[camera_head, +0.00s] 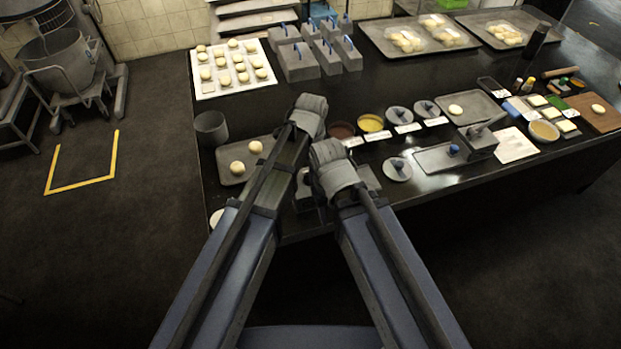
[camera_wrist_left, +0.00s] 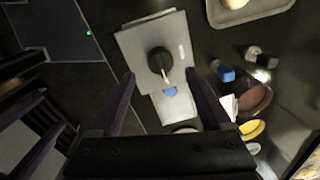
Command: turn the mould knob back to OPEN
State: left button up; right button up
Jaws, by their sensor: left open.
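The mould is a grey plate-like box (camera_wrist_left: 138,45) with a round black knob (camera_wrist_left: 160,60) on its face in the left wrist view. A pale pointer on the knob points toward the bottom of that picture, and a short white mark sits on the plate to its right. Part of the grey box shows between my arms in the head view (camera_head: 304,193). My left gripper (camera_wrist_left: 163,100) is open, its two fingers apart on either side of the knob's line, with nothing between them. In the head view both grippers are hidden by my wrists. Any lettering is too small to read.
A white card (camera_wrist_left: 175,105) with a blue spot lies by the mould. A dough tray (camera_head: 233,178) is left of my arms on the dark table (camera_head: 300,105).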

pick_arm(q)
notch_tip(320, 180, down, 5)
jog(key=b, duration=0.3)
jog(key=shift+w+r+b, duration=0.15)
jog(key=shift+b, duration=0.25)
grip_shut()
